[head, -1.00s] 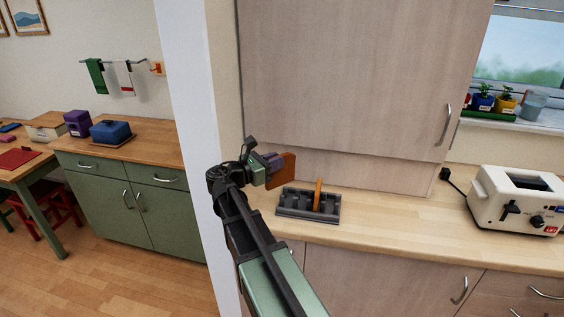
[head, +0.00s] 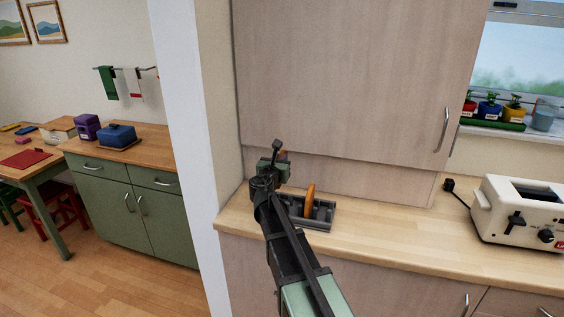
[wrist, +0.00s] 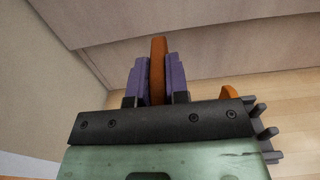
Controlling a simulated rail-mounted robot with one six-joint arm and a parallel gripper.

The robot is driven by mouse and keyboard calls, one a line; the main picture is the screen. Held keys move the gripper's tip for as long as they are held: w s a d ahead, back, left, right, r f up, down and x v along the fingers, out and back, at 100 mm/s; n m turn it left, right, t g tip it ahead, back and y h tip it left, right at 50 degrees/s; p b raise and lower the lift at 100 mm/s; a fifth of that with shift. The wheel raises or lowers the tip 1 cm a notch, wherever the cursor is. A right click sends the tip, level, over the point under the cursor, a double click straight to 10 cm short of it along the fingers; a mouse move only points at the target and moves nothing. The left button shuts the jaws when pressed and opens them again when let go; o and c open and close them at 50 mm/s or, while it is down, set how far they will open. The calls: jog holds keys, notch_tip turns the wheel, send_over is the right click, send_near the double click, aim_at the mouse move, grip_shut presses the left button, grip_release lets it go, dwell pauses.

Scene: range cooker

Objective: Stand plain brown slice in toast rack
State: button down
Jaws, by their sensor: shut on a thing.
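My gripper (wrist: 157,88) has its two purple fingers shut on a brown bread slice (wrist: 158,62), which is held on edge between them in the wrist view. In the head view my gripper (head: 282,160) is over the counter at the left end of the toast rack, and my arm mostly hides the held slice. The grey toast rack (head: 324,222) lies on the counter, its left part hidden behind my arm. Another orange-brown slice (head: 309,202) stands in the rack. In the wrist view this slice (wrist: 229,93) and the rack's dividers (wrist: 268,133) show at the right, partly covered by my gripper body.
A cream toaster (head: 520,212) stands at the counter's right. A tall wooden cabinet (head: 345,80) rises close behind the rack. A white wall edge (head: 183,120) bounds the counter at left. The counter between rack and toaster is clear.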

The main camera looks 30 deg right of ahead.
jog(key=shift+d+f+b, duration=0.1)
jog(key=shift+f+b, duration=2.45)
jog(key=shift+f, duration=0.2)
jog(key=shift+f+b, duration=3.05)
jog(key=c, duration=1)
grip_release()
jog(key=shift+c, duration=0.2)
jog(key=v, duration=1.1)
